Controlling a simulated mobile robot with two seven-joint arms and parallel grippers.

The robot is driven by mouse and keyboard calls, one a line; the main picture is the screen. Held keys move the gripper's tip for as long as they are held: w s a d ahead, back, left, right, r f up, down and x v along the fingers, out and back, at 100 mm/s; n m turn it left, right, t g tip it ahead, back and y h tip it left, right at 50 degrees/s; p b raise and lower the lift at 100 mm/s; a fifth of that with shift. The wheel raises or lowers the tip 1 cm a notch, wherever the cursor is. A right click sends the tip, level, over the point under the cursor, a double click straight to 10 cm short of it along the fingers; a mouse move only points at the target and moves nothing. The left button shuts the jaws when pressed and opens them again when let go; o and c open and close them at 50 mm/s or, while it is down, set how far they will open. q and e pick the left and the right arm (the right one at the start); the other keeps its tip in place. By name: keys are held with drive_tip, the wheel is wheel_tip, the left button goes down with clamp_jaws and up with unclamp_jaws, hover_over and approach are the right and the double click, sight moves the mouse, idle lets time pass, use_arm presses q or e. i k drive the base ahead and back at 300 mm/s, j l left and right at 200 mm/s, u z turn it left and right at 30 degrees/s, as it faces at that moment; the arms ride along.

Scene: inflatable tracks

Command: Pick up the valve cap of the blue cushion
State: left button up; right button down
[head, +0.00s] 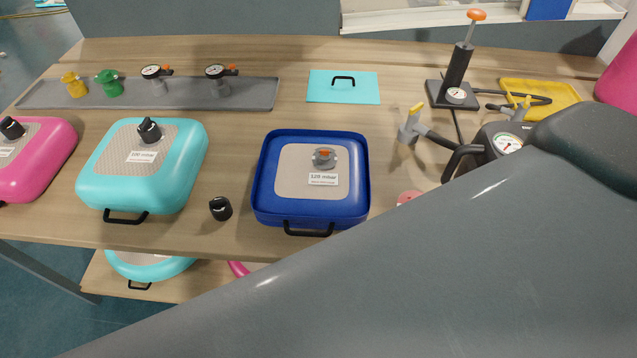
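The blue cushion (263,190) lies on the wooden table near the middle, with a beige patch, a 120 mbar-style label and a black front handle. Neither of my grippers is visible. A large grey link of my own arm fills the lower right and hides the table's front right part.
A turquoise cushion (184,172) and a pink cushion (55,160), both capped, lie to the left. A grey mat (130,95) holds gauges and coloured fittings behind. A hand pump (458,72), a turquoise sheet (322,95) and a yellow item (560,95) stand at the back.

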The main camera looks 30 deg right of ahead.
sight(221, 210)
drive_tip(key=k+z, duration=0.4)
drive_tip(key=k+l+z, duration=0.15)
drive_tip(key=z, duration=0.3)
drive_tip(key=k+l, duration=0.05)
drive_tip(key=k, duration=0.05)
